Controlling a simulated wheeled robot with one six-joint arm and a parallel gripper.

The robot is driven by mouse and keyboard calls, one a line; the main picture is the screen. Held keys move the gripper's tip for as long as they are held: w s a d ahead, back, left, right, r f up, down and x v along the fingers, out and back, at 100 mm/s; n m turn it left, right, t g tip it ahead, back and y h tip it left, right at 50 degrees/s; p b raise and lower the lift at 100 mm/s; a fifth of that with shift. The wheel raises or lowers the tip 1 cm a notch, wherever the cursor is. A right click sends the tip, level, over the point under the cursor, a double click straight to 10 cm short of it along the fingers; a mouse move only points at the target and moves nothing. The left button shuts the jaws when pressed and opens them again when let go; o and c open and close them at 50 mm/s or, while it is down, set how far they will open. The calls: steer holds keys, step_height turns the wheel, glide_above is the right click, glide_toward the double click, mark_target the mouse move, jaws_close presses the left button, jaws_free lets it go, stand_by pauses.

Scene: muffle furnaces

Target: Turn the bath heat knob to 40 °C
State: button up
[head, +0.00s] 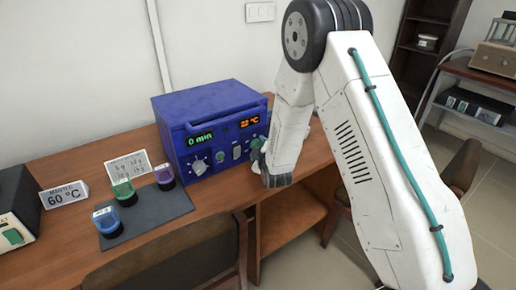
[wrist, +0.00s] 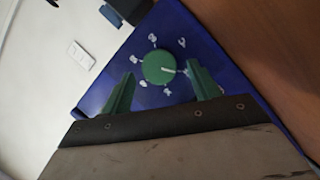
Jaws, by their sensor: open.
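The blue bath unit (head: 205,110) stands on the wooden desk. Its green display reads 0 min and its orange display seems to read about 20 °C. A green knob (wrist: 155,67) with a white pointer line fills the middle of the wrist view, and white marks ring it, too small to read surely. The pointer aims right in that view. My gripper (wrist: 161,70) is open, with one green finger on each side of the knob; I cannot tell whether they touch it. In the head view my gripper (head: 258,157) is at the right of the front panel, partly hiding the knob there.
A dark mat (head: 155,214) with several coloured vials lies before the unit. A sign (head: 64,194) reads 60 °C beside a printed card (head: 128,166). A chair back (head: 185,258) stands at the desk's front edge.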

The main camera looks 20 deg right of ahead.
steer(key=shift+w+f, duration=0.1)
steer(key=shift+w, duration=0.35)
steer(key=c, duration=1)
